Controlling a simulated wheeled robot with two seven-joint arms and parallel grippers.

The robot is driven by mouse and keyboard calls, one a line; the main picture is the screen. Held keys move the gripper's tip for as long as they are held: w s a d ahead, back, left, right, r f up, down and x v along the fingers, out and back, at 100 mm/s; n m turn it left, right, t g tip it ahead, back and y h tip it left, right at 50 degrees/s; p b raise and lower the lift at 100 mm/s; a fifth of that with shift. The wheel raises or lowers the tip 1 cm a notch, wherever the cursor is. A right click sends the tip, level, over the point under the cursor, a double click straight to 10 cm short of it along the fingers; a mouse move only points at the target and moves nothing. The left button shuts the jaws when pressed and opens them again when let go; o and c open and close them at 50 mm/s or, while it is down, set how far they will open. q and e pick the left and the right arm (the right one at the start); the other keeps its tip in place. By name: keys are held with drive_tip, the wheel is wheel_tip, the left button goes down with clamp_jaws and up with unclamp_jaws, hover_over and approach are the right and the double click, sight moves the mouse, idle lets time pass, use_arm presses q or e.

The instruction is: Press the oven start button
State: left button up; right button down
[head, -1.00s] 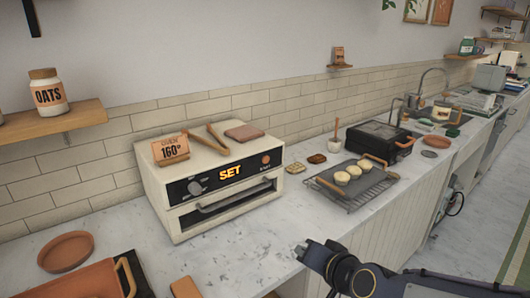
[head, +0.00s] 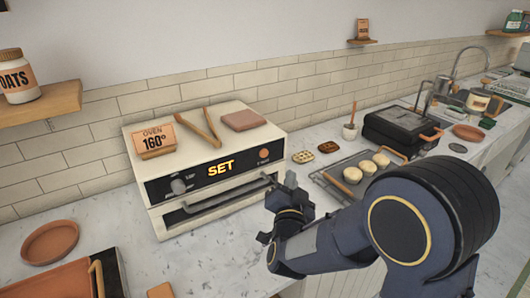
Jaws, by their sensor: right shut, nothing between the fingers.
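The white oven (head: 218,182) stands on the counter against the tiled wall. Its black front panel has a knob (head: 179,186), a lit display reading "SET" (head: 221,169) and a round orange button (head: 264,153) at the right end. A handle bar (head: 228,194) crosses the front below the panel. My right gripper (head: 287,184) is shut and empty, pointing up just in front of the oven's right end. It is below and to the right of the orange button in the picture and looks apart from it. My left gripper is out of view.
A rack (head: 333,185) with pale rounds is to the right, beyond my arm. A terracotta tray (head: 60,284) is at front left.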

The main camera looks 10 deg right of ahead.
sight(264, 154)
drive_tip(key=shift+w, duration=0.15)
drive_tip(key=shift+w+a+p, duration=0.15)
drive_tip(key=shift+w+a, duration=0.35)
drive_tip(key=shift+w, duration=0.85)
drive_tip(key=shift+w+a+p, duration=0.1)
drive_tip(key=shift+w+a, duration=0.4)
drive_tip(key=shift+w, duration=0.8)
drive_tip(key=shift+w+a+p, duration=0.15)
drive_tip(key=shift+w+a, duration=0.35)
drive_tip(key=shift+w, duration=0.85)
drive_tip(key=shift+w, duration=0.1)
drive_tip(key=shift+w+a+b, duration=0.1)
drive_tip(key=shift+w+b, duration=0.15)
drive_tip(key=shift+b, duration=0.1)
